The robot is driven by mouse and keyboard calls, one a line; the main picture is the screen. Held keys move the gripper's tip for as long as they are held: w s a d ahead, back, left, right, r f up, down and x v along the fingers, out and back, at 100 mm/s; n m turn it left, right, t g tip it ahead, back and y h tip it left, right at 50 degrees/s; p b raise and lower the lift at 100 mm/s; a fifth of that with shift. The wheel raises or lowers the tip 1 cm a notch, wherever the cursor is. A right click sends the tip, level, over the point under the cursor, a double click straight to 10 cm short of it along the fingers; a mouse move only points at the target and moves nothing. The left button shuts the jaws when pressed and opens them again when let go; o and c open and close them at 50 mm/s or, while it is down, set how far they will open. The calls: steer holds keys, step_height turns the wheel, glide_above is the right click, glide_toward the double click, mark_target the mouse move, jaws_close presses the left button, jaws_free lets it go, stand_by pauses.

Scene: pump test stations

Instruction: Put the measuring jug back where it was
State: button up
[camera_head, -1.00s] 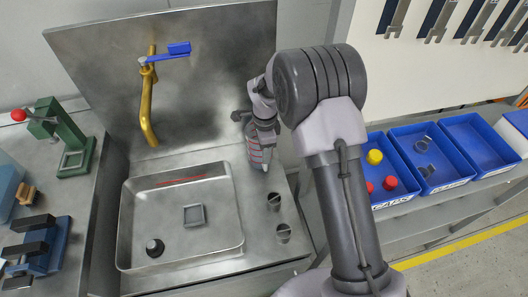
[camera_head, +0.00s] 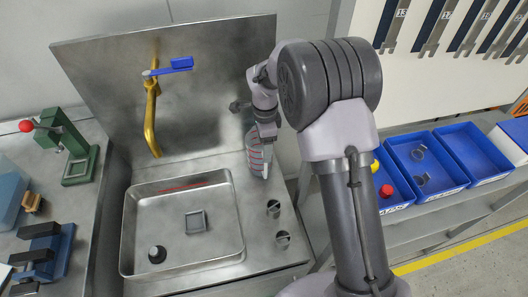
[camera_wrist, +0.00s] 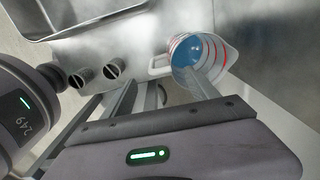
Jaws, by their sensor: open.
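The measuring jug (camera_head: 254,158) is clear with red marks. It stands on the steel counter, right of the sink, close to the back panel. In the wrist view I look into the jug (camera_wrist: 197,52) from above; its inside shows blue and its handle (camera_wrist: 158,66) points left. My gripper (camera_wrist: 163,84) is open, with its fingers on either side of the handle's end; I cannot tell if they touch it. In the head view my gripper (camera_head: 265,152) is at the jug's right side and hides part of it.
The sink (camera_head: 215,240) holds a square grey piece (camera_head: 196,222) and a dark round knob (camera_head: 157,254). A yellow tap (camera_head: 152,115) stands behind the sink. Blue bins (camera_head: 440,187) are at right.

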steer(key=s+d+r+n+t+p, duration=0.1)
steer(key=s+r, duration=0.1)
steer(key=r, duration=0.6)
steer(key=s+d+r+n, duration=0.1)
steer(key=s+d+r, duration=0.1)
steer(key=r, duration=0.5)
steer(key=s+d+r+n+t+y, duration=0.1)
steer(key=s+d+r+n+t, duration=0.2)
steer(key=s+r, duration=0.7)
steer(key=s+d+n+t+y, duration=0.1)
steer(key=s+n, duration=0.5)
steer(key=s, duration=0.9)
steer(key=shift+s+d+f+n+t, duration=0.15)
steer(key=shift+d+n+t, duration=0.15)
steer(key=shift+d, duration=0.15)
